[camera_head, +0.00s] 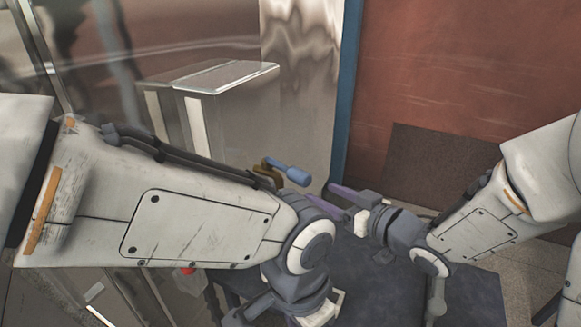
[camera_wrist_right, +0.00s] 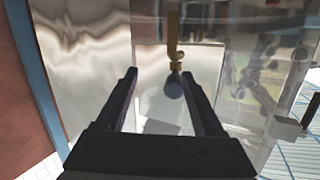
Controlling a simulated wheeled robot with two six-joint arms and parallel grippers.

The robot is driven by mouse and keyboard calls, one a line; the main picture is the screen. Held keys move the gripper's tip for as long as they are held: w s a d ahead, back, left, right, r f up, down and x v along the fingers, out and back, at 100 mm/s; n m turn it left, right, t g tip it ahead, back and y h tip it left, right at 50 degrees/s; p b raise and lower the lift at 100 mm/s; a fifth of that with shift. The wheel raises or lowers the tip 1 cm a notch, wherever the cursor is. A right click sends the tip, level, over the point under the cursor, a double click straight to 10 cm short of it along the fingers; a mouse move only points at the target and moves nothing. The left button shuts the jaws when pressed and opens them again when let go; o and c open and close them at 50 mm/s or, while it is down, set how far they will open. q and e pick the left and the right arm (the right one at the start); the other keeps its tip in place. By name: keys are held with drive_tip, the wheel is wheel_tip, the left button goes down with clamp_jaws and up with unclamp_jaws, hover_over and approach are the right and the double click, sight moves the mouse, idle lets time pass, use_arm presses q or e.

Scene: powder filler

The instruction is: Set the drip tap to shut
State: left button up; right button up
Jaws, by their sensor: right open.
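The drip tap has a brass body (camera_head: 266,174) and a blue lever handle (camera_head: 291,174), in front of the shiny metal machine at the centre. In the right wrist view the brass spout (camera_wrist_right: 176,50) hangs down and the rounded blue handle (camera_wrist_right: 173,88) appears between my fingers. My right gripper (camera_head: 319,191) is open and empty, to the right of the handle, its fingers pointing toward it. The right wrist view shows the open jaws (camera_wrist_right: 160,73); contact with the handle is not visible. My left arm crosses the left side, hiding part of the machine below the tap; its fingers do not show.
A metal box with a flat top (camera_head: 225,76) juts from the machine (camera_head: 300,95) behind the tap. A blue post (camera_head: 346,90) and a reddish wall (camera_head: 460,60) stand to the right. A dark surface (camera_head: 385,285) lies below my right gripper.

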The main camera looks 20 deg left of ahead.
sight(287, 167)
drive_tip(key=r+y, duration=0.1)
drive_tip(key=s+r+y, duration=0.1)
drive_tip(key=shift+s+a+n+g+y, duration=0.1)
drive_tip(key=shift+a+n+g+y, duration=0.1)
drive_tip(key=shift+n+g+y, duration=0.15)
drive_tip(key=shift+a+r, duration=0.2)
drive_tip(key=p+x, duration=0.3)
drive_tip(key=x, duration=0.6)
drive_tip(key=shift+r+p, duration=0.2)
drive_tip(key=shift+p, duration=0.2)
drive_tip(key=shift+w+a+f, duration=0.1)
drive_tip(key=shift+w+a, duration=0.15)
drive_tip(key=shift+a, duration=0.25)
clamp_jaws()
